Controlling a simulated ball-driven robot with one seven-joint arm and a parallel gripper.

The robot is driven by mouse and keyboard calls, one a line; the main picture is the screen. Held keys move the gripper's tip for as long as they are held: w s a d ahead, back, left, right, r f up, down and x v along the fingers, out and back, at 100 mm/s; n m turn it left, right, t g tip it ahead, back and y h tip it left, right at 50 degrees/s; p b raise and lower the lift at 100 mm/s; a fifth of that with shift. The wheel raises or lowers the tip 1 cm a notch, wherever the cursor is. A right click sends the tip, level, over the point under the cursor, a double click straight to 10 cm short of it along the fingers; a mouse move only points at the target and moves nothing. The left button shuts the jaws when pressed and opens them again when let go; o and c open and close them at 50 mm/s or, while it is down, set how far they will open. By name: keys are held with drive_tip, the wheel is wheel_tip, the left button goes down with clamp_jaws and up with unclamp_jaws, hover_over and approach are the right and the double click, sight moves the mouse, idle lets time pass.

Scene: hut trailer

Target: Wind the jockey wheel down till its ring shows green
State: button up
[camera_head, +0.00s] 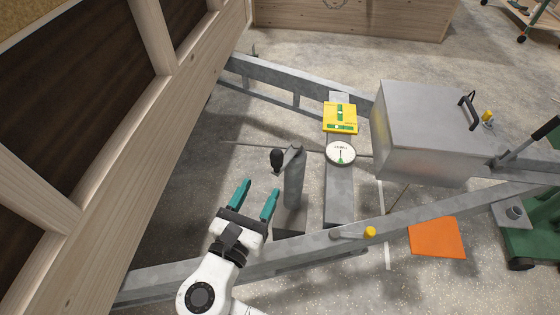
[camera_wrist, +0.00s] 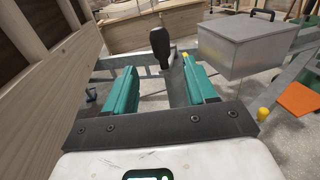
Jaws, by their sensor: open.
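The jockey wheel's grey post (camera_head: 294,185) stands upright beside the trailer frame in the head view. A crank arm (camera_head: 292,156) on its top carries a black knob (camera_head: 277,160). My gripper (camera_head: 257,190) is open and empty, with teal fingers pointing toward the knob from the near left, apart from it. In the wrist view the black knob (camera_wrist: 160,45) shows beyond the fingertips, in line with the gap between the fingers (camera_wrist: 161,78). I can make out no coloured ring on the post; its lower part and the wheel are not clearly visible.
A yellow level (camera_head: 340,117) with green vials and a round white dial (camera_head: 341,153) sit on the grey crossbar. A metal box (camera_head: 428,130) stands to the right. The wooden hut wall (camera_head: 95,150) is close on the left.

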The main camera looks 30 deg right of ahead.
sight(274, 165)
drive_tip(key=p+x, duration=0.1)
drive_tip(key=x, duration=0.9)
drive_tip(key=shift+d, duration=0.1)
clamp_jaws()
idle(0.3)
